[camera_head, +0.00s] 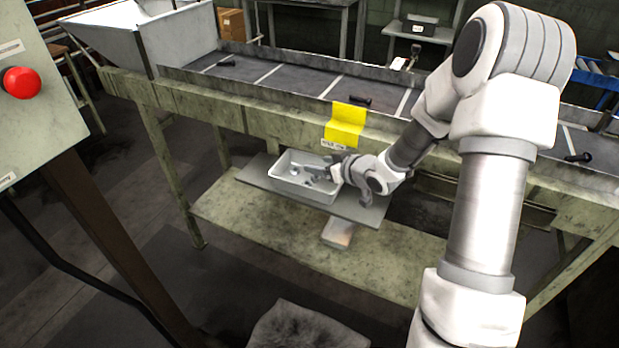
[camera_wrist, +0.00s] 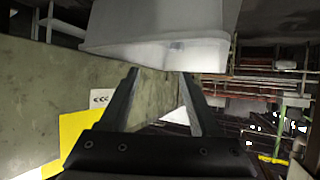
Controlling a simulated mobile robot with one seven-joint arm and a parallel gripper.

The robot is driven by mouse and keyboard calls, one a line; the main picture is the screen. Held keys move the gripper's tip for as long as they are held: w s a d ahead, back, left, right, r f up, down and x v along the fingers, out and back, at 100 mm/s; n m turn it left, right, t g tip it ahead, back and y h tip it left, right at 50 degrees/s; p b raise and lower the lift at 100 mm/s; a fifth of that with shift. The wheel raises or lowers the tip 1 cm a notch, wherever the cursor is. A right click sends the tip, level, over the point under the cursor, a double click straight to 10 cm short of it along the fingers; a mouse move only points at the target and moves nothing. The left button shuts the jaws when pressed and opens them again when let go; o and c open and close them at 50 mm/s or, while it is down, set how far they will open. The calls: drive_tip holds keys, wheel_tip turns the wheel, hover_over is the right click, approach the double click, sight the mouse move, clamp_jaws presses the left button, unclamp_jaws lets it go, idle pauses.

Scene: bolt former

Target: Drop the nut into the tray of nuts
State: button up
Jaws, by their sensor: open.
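The light grey tray (camera_head: 283,182) sits on a grey shelf plate below the conveyor, with a few small pale pieces in it that are too small to tell apart. My gripper (camera_head: 316,171) is at the tray, its fingers over the tray's right part. In the wrist view my gripper (camera_wrist: 160,75) shows two dark fingers spread apart, with nothing visible between them. A large pale, smooth form (camera_wrist: 150,25) fills the top of that view; I cannot tell for sure that it is the tray. I cannot pick out a single nut.
A yellow bracket (camera_head: 346,122) hangs on the conveyor's front edge, just above my gripper. The conveyor (camera_head: 300,80) carries several dark bolts. A control box with a red button (camera_head: 22,82) stands at the left. The lower bench top (camera_head: 270,228) is mostly clear.

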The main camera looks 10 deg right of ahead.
drive_tip(key=p+v, duration=0.3)
drive_tip(key=v, duration=1.4)
drive_tip(key=shift+s, duration=0.15)
drive_tip(key=shift+d+r, duration=0.1)
